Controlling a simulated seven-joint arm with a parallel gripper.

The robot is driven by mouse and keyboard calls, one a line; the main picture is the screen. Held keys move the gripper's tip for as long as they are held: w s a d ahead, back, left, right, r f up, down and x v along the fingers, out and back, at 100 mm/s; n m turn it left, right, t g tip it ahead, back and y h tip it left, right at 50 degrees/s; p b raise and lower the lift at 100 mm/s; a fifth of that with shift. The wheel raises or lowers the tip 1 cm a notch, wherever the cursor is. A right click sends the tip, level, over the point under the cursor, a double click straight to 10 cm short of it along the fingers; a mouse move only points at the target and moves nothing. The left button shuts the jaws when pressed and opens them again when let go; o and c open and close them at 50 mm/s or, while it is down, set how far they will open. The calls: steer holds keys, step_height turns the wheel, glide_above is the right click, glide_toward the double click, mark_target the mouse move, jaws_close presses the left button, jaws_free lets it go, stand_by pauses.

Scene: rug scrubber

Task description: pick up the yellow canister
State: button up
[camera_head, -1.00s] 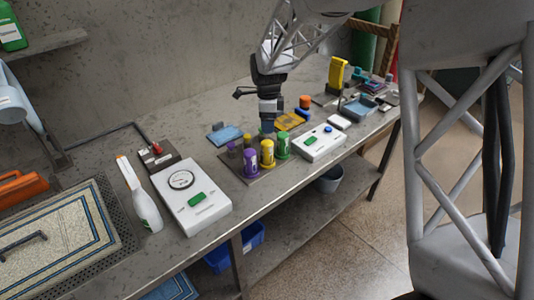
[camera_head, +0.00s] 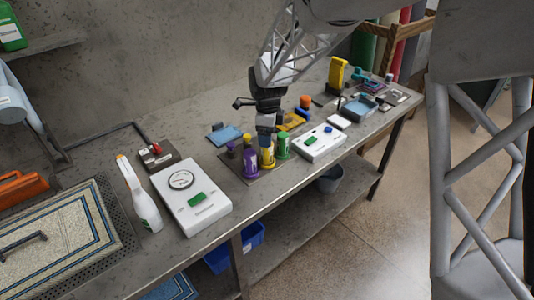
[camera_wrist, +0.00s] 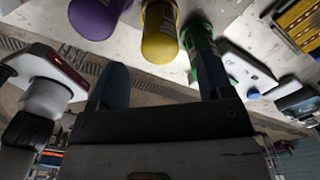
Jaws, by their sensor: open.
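The yellow canister (camera_head: 267,158) stands upright on a dark tray (camera_head: 265,179) on the workbench, between a purple canister (camera_head: 250,163) on its left and a green canister (camera_head: 283,147) on its right. My gripper (camera_head: 266,142) is right over the yellow canister and hides its top in the head view. In the wrist view the yellow canister (camera_wrist: 160,35) is at the top, ahead of and between my open fingers (camera_wrist: 163,85). The purple canister (camera_wrist: 97,16) is beyond the left finger. The green canister (camera_wrist: 204,60) is close by the right finger; I cannot tell whether they touch.
A white device with a green display (camera_head: 190,196) and a spray bottle (camera_head: 142,200) are to the left. A white box with a blue button (camera_head: 319,143) is to the right. A blue pad (camera_head: 224,135) lies behind. The bench's front strip is clear.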

mark_target(267, 150)
steer(key=shift+f, duration=0.7)
steer(key=shift+f, duration=0.1)
steer(key=shift+a+f, duration=0.1)
steer(key=shift+f, duration=2.4)
steer(key=c, duration=1)
